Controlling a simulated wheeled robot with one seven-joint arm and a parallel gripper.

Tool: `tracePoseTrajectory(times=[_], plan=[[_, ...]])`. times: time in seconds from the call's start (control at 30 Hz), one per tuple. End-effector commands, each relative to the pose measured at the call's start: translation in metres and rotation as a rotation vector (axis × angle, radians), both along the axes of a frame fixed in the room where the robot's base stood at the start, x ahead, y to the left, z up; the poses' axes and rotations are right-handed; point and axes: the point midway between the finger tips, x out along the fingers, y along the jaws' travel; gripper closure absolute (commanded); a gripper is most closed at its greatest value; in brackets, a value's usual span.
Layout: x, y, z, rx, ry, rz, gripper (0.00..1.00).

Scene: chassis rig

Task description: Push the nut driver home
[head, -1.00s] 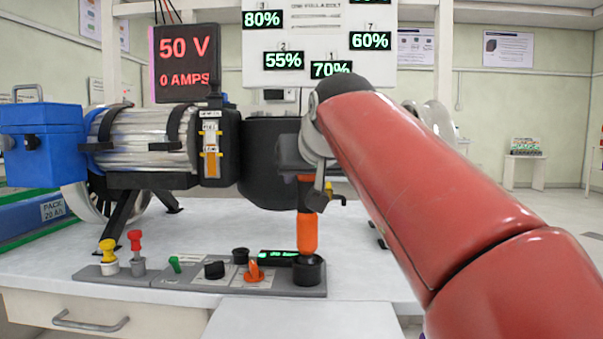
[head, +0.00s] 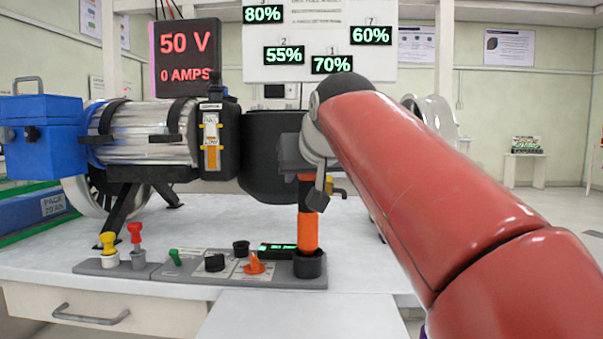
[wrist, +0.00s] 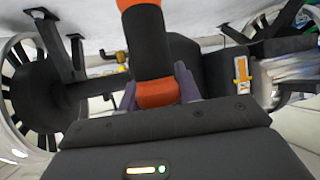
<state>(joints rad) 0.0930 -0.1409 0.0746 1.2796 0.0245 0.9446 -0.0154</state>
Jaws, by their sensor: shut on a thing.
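The nut driver (head: 308,232) has an orange grip with a black band. It stands about upright with its lower end at a black round holder (head: 310,268) on the right end of the grey panel. How deep it sits in the holder is hidden by the rim. My gripper (head: 311,182) is shut on its upper part from above. In the wrist view the nut driver (wrist: 152,45) runs up from between the fingers of my gripper (wrist: 158,92), an orange part between them and the black band beyond.
The grey panel (head: 190,275) carries yellow, red and green plugs and black and orange knobs. A motor rig (head: 150,135) with a black drum (head: 265,150) stands close behind the driver. A blue box (head: 42,140) is at the left. The white bench is clear at centre front.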

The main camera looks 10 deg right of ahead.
Motion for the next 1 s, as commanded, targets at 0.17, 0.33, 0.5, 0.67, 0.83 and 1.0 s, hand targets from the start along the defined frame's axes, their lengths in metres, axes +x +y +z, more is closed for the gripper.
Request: tracePoseTrajectory(times=[0.17, 0.33, 0.5, 0.67, 0.83, 1.0], plan=[[0.000, 0.000, -0.001, 0.000, 0.003, 0.000, 0.98], [0.000, 0.000, -0.001, 0.000, 0.004, 0.000, 0.47], [0.000, 0.000, -0.001, 0.000, 0.004, 0.000, 0.41], [-0.001, 0.000, -0.001, 0.000, 0.006, 0.000, 0.41], [-0.017, 0.000, 0.010, 0.000, 0.001, 0.000, 0.41], [-0.044, 0.001, 0.025, 0.000, 0.001, 0.000, 0.41]])
